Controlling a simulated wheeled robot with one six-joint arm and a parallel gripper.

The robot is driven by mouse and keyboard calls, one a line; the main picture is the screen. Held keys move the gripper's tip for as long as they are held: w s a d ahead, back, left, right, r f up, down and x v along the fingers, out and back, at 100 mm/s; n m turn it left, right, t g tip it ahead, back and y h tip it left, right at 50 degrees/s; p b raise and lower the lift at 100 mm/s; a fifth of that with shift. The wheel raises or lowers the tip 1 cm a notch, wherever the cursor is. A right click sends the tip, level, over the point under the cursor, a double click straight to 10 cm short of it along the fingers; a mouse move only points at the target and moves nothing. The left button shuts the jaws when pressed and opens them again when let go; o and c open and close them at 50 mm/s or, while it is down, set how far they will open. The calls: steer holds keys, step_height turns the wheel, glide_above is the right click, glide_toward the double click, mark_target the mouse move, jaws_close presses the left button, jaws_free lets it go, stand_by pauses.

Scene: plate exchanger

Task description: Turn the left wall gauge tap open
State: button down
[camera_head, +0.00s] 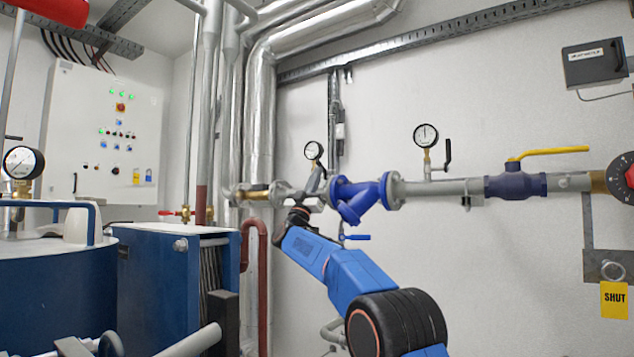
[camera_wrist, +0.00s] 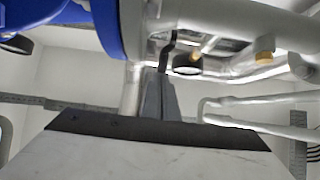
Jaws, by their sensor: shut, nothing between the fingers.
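The left wall gauge (camera_head: 314,150) is a small round dial with a white face, above the grey pipe left of the blue strainer (camera_head: 358,198). In the wrist view, the gauge (camera_wrist: 187,64) shows as a dark round body just beyond the fingers. A black bent lever (camera_wrist: 168,48), which looks like its tap, stands beside it, close to the fingertips. I cannot tell whether they touch. My gripper (camera_head: 319,176) is shut and empty, pointing up just below the gauge. It also shows in the wrist view (camera_wrist: 156,78). In the head view it covers the tap's area.
A second gauge (camera_head: 426,136) with a black tap lever (camera_head: 447,152) stands to the right. Beyond it is a yellow-handled valve (camera_head: 548,152). The grey pipe and blue strainer are close beside my gripper. A blue plate exchanger (camera_head: 160,285) stands at left.

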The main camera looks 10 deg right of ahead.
mark_target(320, 160)
steer(key=shift+w+d+r+g+y, duration=0.2)
steer(key=shift+r+g+y, duration=0.25)
steer(key=shift+r, duration=0.4)
steer(key=shift+w+d+r+g+y, duration=0.15)
steer(key=shift+d+r+g+y, duration=0.2)
steer(key=shift+r, duration=0.45)
steer(key=shift+w+d+r+g+y, duration=0.1)
steer(key=shift+w+r+g+y, duration=0.1)
steer(key=shift+r+g+y, duration=0.5)
steer(key=shift+r+x, duration=0.2)
steer(key=shift+x, duration=1.1)
steer(key=shift+a, duration=0.1)
steer(key=shift+s, duration=0.15)
